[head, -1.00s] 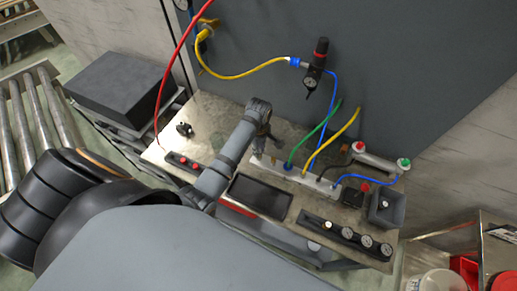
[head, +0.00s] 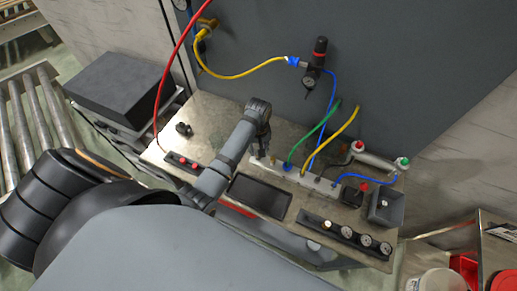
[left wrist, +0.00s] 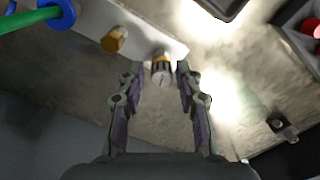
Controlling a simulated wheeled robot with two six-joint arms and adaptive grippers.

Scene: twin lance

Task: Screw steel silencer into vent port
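The steel silencer (left wrist: 162,74), a short silvery cylinder with a brass-coloured end, stands at the edge of the pale manifold block (left wrist: 92,18) in the left wrist view. My left gripper (left wrist: 163,68) has its two fingers on either side of it, with a narrow gap showing on each side. A brass fitting (left wrist: 114,40) sits in the block beside it. In the head view my left gripper (head: 262,152) is over the left end of the manifold (head: 312,181), and the silencer is hard to make out there. The silencer's thread and port are partly hidden. My right gripper is not in view.
Green (head: 315,135), yellow and blue hoses rise from the manifold to the right of my gripper. A black tray (head: 232,194), a gauge panel (head: 345,236) and a grey box (head: 400,212) stand on the bench. The bench's back left is mostly clear.

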